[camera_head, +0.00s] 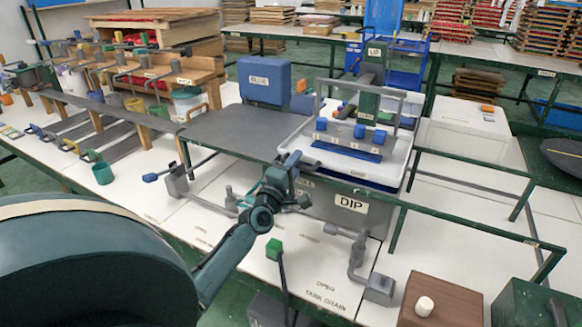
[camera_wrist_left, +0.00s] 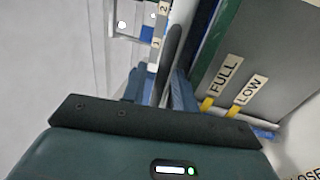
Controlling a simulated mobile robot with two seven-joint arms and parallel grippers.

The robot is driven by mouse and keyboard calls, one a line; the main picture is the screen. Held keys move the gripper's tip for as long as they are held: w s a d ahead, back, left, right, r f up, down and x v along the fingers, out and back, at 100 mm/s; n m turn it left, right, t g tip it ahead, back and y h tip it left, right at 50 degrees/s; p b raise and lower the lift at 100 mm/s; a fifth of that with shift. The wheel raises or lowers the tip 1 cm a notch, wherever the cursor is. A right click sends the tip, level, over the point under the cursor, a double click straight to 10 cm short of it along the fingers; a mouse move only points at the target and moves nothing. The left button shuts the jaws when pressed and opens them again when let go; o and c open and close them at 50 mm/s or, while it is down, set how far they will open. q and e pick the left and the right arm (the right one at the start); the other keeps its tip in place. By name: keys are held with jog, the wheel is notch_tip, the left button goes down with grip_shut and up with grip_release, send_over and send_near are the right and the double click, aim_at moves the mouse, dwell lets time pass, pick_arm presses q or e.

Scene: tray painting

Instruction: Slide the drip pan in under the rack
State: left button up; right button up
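A flat dark-grey sheet (camera_head: 225,128), which looks like the drip pan, lies left of the DIP tank (camera_head: 335,204). I cannot be sure of its identity. A green-railed frame (camera_head: 470,224), possibly the rack, stands over the white bench right of the tank. My left gripper (camera_head: 296,170) is at the tank's front left corner, near the sheet's right end. In the left wrist view its blue fingers (camera_wrist_left: 162,88) straddle or stand beside a dark upright bar (camera_wrist_left: 174,48); contact is unclear. My right gripper is out of view.
The white tub (camera_head: 392,160) on the tank holds a framed blue tray (camera_head: 345,150). A green-knobbed drain lever (camera_head: 275,249) and grey pipework (camera_head: 358,262) stand in front. A brown box (camera_head: 450,303) sits front right. Ladles line the left bench. The bench between the green rails looks clear.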

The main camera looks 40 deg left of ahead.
pick_arm(q)
jog(key=b+v, duration=0.1)
jog(key=v, duration=1.2)
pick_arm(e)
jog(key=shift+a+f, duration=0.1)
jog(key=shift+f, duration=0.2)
pick_arm(q)
jog(key=shift+f, duration=0.1)
jog(key=s+d+f+m+g+h+p, duration=0.1)
jog(key=s+d+f+m+g+h, duration=0.1)
jog(key=d+m, duration=0.6)
jog(key=s+d+f+m+g+h+p, duration=0.2)
jog(key=s+d+f+m, duration=0.4)
jog(key=d, duration=0.4)
jog(key=s+d+f+m+g+h+p, duration=0.1)
jog(key=s+d+f+m+g+h, duration=0.3)
jog(key=d+f+m, duration=0.3)
jog(key=s+d+m+g, duration=0.1)
jog(key=d+m, duration=0.1)
jog(key=shift+d+m, duration=0.15)
jog(key=shift+m, duration=0.15)
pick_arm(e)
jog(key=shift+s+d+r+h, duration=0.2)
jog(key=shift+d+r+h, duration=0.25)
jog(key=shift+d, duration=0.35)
pick_arm(q)
jog(key=shift+s, duration=0.15)
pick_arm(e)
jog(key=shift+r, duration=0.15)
